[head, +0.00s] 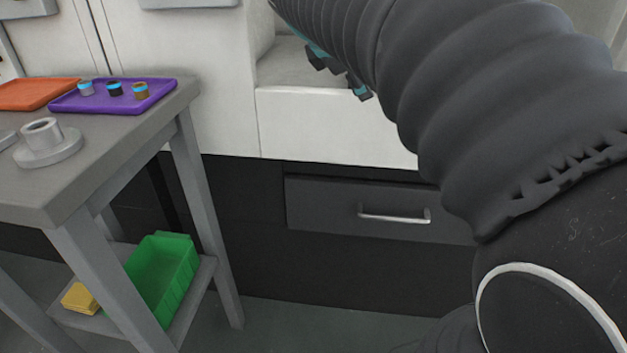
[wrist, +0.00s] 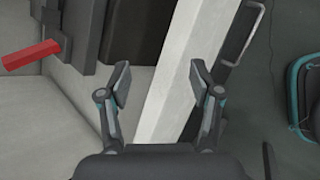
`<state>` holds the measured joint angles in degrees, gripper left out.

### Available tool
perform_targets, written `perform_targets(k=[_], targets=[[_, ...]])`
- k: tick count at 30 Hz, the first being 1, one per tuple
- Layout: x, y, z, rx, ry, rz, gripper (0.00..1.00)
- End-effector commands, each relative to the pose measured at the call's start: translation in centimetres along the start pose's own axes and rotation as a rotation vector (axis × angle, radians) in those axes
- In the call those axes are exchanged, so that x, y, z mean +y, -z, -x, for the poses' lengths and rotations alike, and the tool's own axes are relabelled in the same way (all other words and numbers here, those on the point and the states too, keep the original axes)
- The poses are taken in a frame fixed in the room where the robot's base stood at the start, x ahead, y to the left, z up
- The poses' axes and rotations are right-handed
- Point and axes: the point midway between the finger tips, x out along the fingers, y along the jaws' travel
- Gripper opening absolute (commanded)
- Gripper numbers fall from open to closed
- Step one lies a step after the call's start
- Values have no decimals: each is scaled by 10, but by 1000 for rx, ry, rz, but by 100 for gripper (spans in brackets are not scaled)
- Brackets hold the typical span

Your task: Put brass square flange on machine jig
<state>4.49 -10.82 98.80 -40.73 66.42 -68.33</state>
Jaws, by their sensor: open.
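My gripper (wrist: 162,85) is open and empty in the wrist view, its two fingers spread above the machine's white sill (wrist: 165,100). In the head view my gripper (head: 345,76) is partly hidden by my arm, at the machine's opening. Inside the machine, the wrist view shows a dark grey fixture (wrist: 85,30) with a red handle (wrist: 32,56), left of the fingers; I cannot tell whether it is the machine jig. I cannot make out a brass square flange for certain in either view.
A drawer handle (head: 395,216) protrudes.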

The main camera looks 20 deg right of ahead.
Motion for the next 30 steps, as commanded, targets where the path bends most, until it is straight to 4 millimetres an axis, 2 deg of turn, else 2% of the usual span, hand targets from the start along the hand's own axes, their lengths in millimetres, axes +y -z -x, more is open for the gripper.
perform_targets(k=[1,5,9,12,15,18,21,30], targets=[[-26,12,5,61,13,-104,64],[-89,46,14,207,80,-395,64],[-165,86,24,348,212,-744,64],[-214,111,29,418,328,-979,64],[-253,131,31,457,435,-1166,64],[-277,143,33,473,514,-1293,64],[-289,149,33,479,556,-1359,64],[-292,151,32,478,568,-1377,64]])
